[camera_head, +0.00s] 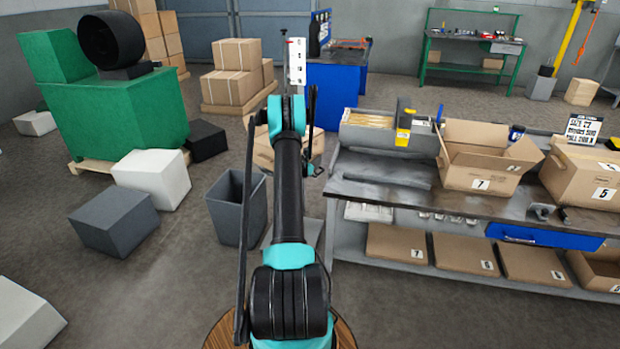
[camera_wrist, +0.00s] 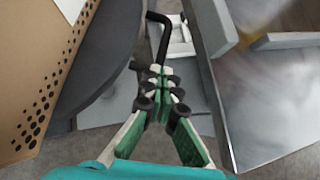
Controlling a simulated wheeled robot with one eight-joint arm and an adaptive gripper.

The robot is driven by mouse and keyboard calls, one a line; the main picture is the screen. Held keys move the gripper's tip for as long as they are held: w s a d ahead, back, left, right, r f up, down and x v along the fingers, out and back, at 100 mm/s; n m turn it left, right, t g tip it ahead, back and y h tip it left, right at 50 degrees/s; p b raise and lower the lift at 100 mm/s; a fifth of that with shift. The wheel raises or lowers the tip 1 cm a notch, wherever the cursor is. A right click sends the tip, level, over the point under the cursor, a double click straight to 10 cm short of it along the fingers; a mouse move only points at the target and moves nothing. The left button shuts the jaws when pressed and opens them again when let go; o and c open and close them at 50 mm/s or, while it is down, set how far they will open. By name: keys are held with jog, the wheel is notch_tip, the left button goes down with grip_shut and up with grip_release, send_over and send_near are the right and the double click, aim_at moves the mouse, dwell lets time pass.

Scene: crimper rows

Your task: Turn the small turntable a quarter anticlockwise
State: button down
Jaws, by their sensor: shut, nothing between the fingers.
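In the wrist view a dark grey disc with a curved rim (camera_wrist: 108,62), which looks like the small turntable, lies at the left. A tan box with rows of dark holes (camera_wrist: 45,75) covers much of it. A bent black rod (camera_wrist: 157,17) stands just beyond my fingertips. My gripper (camera_wrist: 162,76) is shut and empty, its green and black fingers together beside the disc's rim. I cannot tell whether the fingers touch the rod or the rim. In the head view my arm hides most of this spot; part of a tan box (camera_head: 262,152) shows behind it.
A grey workbench (camera_head: 365,180) with open cartons (camera_head: 480,180) stands to the right. A grey bin (camera_head: 226,208) and grey and white blocks (camera_head: 115,222) stand on the floor at the left. Pale metal surfaces (camera_wrist: 255,105) lie close to the right of my fingers.

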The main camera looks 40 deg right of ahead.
jog(key=w+d, duration=0.1)
jog(key=d, duration=0.7)
jog(key=shift+w, duration=0.35)
jog(key=shift+d, duration=0.15)
dwell(0.4)
jog(key=v, duration=1.2)
